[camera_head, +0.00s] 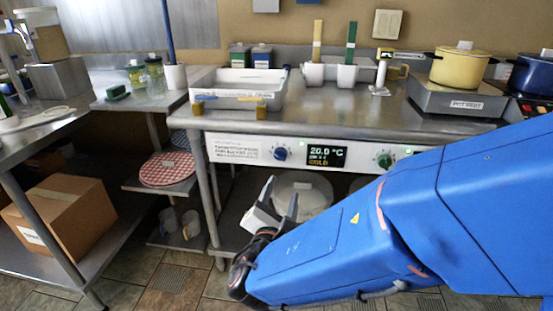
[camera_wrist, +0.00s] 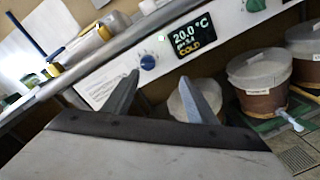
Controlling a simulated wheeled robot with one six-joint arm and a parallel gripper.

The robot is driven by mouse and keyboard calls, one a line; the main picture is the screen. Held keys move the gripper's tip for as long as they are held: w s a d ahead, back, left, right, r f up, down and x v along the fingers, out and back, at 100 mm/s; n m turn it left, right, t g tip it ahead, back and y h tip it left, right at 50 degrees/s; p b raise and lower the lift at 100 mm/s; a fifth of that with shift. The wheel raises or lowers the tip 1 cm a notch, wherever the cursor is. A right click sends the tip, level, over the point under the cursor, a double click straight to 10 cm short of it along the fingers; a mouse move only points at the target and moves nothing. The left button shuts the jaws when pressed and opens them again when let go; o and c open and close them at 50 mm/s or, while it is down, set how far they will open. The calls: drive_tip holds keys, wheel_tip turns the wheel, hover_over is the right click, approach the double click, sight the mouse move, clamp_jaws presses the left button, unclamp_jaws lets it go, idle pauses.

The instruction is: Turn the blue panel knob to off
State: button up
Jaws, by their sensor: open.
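The blue panel knob (camera_head: 280,153) is on the white control panel (camera_head: 232,148) under the steel counter's front edge, left of a display (camera_head: 327,157) reading 20.0 °C and COLD. In the wrist view the blue knob (camera_wrist: 148,62) sits above and between my fingertips, left of the display (camera_wrist: 196,38). A green knob (camera_head: 384,160) is right of the display in the head view. My gripper (camera_head: 281,195) is open and empty, below the blue knob and apart from it. Its two fingers (camera_wrist: 166,82) point up toward the panel in the wrist view.
Lidded buckets (camera_wrist: 256,76) stand under the counter, one behind my gripper. On the counter are a white tray (camera_head: 238,86), a yellow pot (camera_head: 458,68) on a steel block, and several utensils. A cardboard box (camera_head: 60,214) is at lower left. The space before the blue knob looks clear.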

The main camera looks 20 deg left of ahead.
drive_tip(key=s+a+n+y, duration=0.1)
drive_tip(key=a, duration=0.2)
approach(279, 158)
drive_tip(key=x, duration=0.9)
drive_tip(key=shift+w, duration=0.15)
drive_tip(key=c, duration=1.1)
drive_tip(key=shift+o, duration=0.2)
